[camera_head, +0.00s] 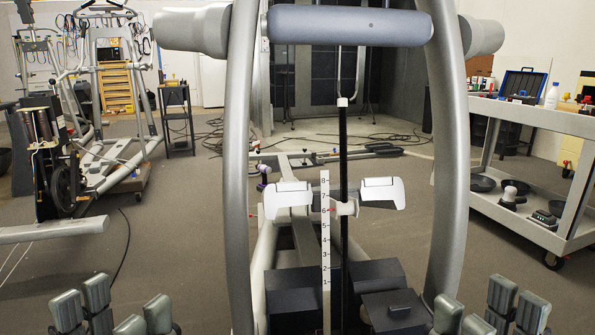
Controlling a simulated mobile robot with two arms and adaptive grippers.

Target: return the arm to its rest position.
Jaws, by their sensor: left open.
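My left gripper (118,308) is at the bottom left edge of the head view. Its grey-green finger pads point up and stand apart, with nothing between them. My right gripper (487,310) is at the bottom right edge in a similar upright pose. Its finger pads also stand apart and the gap is empty. The lower parts of both grippers and the arms behind them are cut off by the frame. Both grippers appear apart from the grey frame of the exercise machine (240,170) that rises between them.
The machine has a padded crossbar (350,25), a white numbered strip (325,240) and dark boxes (292,292) low down. A grey cart (575,125) with tools stands right. Another machine (95,85) stands at back left. Cables (405,140) lie on the floor behind.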

